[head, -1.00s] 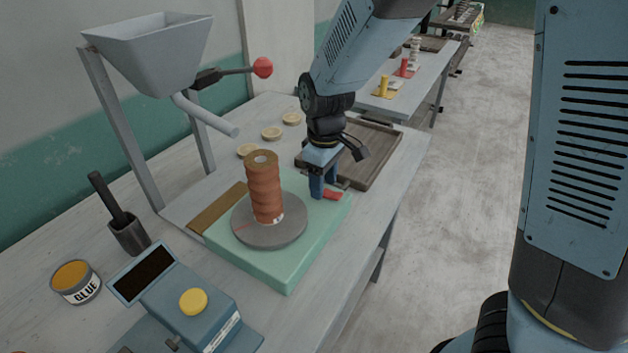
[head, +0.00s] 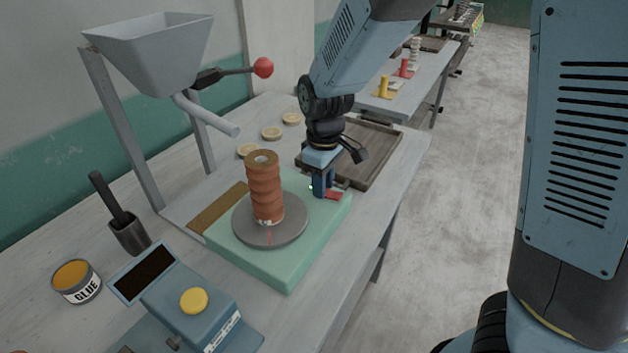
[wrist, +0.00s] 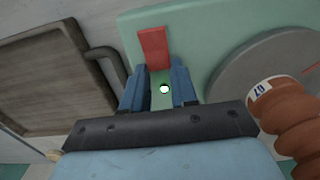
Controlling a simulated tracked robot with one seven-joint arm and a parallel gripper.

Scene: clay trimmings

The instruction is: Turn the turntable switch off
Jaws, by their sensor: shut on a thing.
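The turntable is a green base (head: 288,277) with a round grey disc (head: 290,236), which has a red mark near its front edge. A ridged terracotta column (head: 265,190) with a white tag stands upright on the disc. The red switch (head: 336,195) is at the base's far right corner; it also shows in the wrist view (wrist: 153,46). My gripper (head: 322,190) is down at the switch, its blue fingers shut on the switch's near end in the wrist view (wrist: 158,82). A small lit green lamp (wrist: 164,89) shows between the fingers.
A brown tray (head: 377,170) lies just behind my gripper. A grey hopper (head: 150,55) with a red-knobbed lever stands at left. A glue tin (head: 76,283), a dark pot (head: 129,236) and a blue device with a yellow button (head: 193,301) stand nearer. The floor at right is clear.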

